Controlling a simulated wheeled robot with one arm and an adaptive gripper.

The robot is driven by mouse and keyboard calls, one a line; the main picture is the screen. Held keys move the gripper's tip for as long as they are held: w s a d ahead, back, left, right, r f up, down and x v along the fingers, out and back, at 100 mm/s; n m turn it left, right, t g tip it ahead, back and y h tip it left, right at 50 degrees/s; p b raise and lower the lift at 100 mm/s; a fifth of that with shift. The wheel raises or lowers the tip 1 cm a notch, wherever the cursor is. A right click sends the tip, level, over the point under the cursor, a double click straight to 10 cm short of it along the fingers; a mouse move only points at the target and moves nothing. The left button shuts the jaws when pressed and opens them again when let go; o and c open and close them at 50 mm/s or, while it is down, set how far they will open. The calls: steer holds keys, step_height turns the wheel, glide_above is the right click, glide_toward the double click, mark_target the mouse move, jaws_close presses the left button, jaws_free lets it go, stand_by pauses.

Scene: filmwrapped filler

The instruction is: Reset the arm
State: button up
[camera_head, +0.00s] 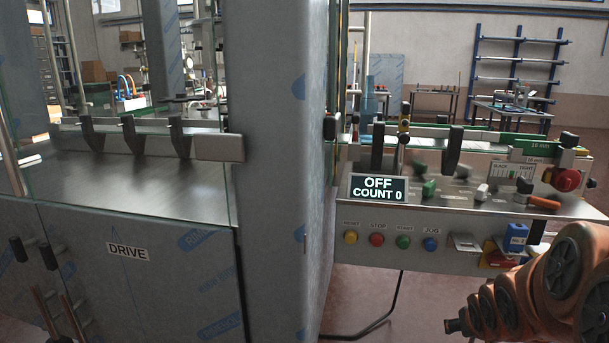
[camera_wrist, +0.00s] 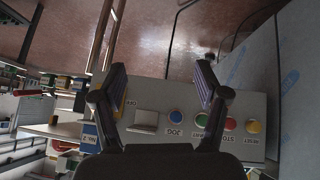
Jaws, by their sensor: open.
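My gripper (camera_wrist: 160,70) shows in the wrist view with its two dark fingers spread wide apart and nothing between them. Beyond the fingers is the machine's button panel (camera_wrist: 185,100), seen turned in the picture. The blue JOG button (camera_wrist: 176,116) and the green START button (camera_wrist: 201,121) lie near the right finger. In the head view my orange arm bends in at the lower right, in front of the panel's right end. The gripper itself cannot be made out there.
In the head view, a display (camera_head: 378,188) reads OFF, COUNT 0. A red emergency knob (camera_head: 566,179) and a blue block (camera_head: 515,237) sit at the panel's right. A large grey column (camera_head: 280,170) stands mid-picture. A black cable (camera_head: 370,325) runs on the floor.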

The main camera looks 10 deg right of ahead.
steer(key=s+a+n+g+y, duration=0.35)
steer(key=s+a+g, duration=0.55)
steer(key=s+a, duration=1.45)
step_height(320, 180, up, 21)
steer(key=s+p, duration=0.1)
steer(key=p, duration=1.9)
steer(key=shift+r+t, duration=0.15)
steer(key=shift+t, duration=0.15)
steer(key=shift+d+m, duration=0.1)
steer(key=shift+m, duration=0.15)
